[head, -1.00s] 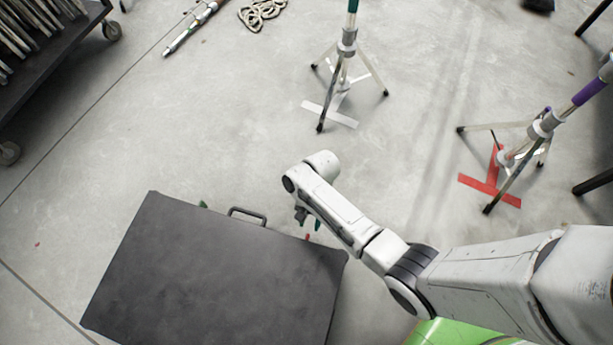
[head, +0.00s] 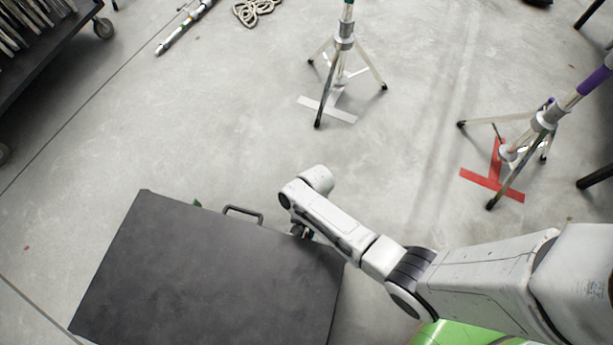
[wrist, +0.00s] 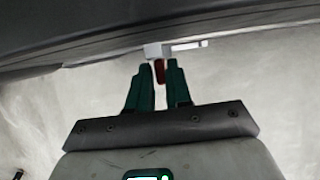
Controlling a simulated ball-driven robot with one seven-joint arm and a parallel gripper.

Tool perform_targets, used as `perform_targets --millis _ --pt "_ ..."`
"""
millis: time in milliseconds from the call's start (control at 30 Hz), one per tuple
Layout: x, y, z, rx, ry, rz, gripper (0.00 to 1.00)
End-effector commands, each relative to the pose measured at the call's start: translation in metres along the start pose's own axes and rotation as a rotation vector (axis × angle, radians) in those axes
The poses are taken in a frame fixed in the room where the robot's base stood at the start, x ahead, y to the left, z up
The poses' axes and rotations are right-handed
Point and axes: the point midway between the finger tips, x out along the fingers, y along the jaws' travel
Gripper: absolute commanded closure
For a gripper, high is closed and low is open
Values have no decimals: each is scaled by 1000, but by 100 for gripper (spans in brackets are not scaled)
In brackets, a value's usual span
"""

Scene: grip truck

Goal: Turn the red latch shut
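A dark flat case (head: 215,270) lies on the floor at the lower left of the head view, with a handle (head: 243,213) on its far edge. My gripper (head: 301,231) is low beside that far edge, right of the handle, mostly hidden under my wrist. In the wrist view, the two green fingers of my gripper (wrist: 157,66) stand apart. The red latch (wrist: 159,71) shows in the narrow gap between their tips, below a pale bracket (wrist: 154,50) on the case side. I cannot tell whether either finger touches it.
A stand (head: 343,75) on white tape and another stand (head: 535,130) on red tape are beyond my arm.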

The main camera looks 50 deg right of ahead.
Motion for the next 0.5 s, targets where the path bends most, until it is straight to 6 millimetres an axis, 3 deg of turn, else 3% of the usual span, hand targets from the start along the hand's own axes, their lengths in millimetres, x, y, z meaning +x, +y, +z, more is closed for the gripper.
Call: perform_targets --millis 200,500 --pt "0 0 0 0 0 0 100" --pt "0 0 0 -1 0 -3 100"
